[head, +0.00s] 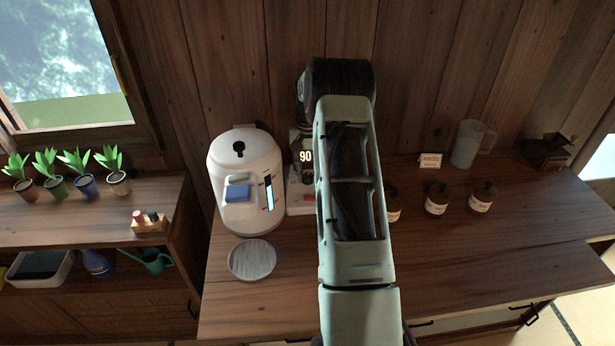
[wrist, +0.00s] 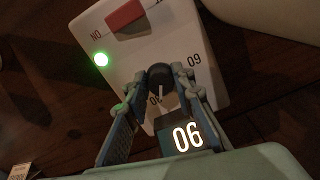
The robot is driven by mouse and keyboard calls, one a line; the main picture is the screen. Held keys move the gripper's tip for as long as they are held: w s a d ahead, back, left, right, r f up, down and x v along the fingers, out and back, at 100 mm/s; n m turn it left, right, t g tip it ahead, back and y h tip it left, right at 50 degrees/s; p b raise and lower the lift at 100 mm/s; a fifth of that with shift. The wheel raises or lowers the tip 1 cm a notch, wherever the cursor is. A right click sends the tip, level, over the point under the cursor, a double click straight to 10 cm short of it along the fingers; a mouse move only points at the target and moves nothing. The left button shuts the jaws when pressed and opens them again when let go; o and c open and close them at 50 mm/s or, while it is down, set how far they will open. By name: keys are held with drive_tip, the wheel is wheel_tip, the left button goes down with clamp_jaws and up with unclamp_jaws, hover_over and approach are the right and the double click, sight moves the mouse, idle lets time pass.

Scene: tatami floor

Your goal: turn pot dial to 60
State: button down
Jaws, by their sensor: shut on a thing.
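A white control panel (wrist: 183,52) with a black dial (wrist: 158,75) shows in the wrist view, upside down. My gripper (wrist: 165,97) is shut on the dial, one finger on each side. The dial's white pointer line points down in the wrist view, toward a lit display (wrist: 188,137) that reads 90 when turned upright. A 60 mark is at the panel's right and another mark, seemingly 80, is partly hidden by the fingers. In the head view the display (head: 306,156) also reads 90; my arm covers the dial. The white pot (head: 243,165) stands left of the panel (head: 298,203).
The panel has a red switch (wrist: 126,15) and a lit green lamp (wrist: 101,59). A round grey plate (head: 252,260) lies before the pot. Several dark jars (head: 437,199) and a clear jug (head: 468,145) stand right of my arm. The front right counter is clear.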

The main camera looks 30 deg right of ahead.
drive_tip(key=n, duration=0.3)
drive_tip(key=shift+d+n+b, duration=0.1)
drive_tip(key=shift+n+b, duration=0.2)
drive_tip(key=n, duration=0.3)
drive_tip(key=shift+n, duration=0.3)
drive_tip(key=n, duration=0.6)
drive_tip(key=shift+d+n, duration=0.15)
drive_tip(key=shift+n, duration=0.15)
drive_tip(key=n, duration=0.5)
drive_tip(key=shift+w+n, duration=0.15)
drive_tip(key=shift+n, duration=2.15)
drive_tip(key=c, duration=1.7)
unclamp_jaws()
drive_tip(key=shift+o, duration=0.2)
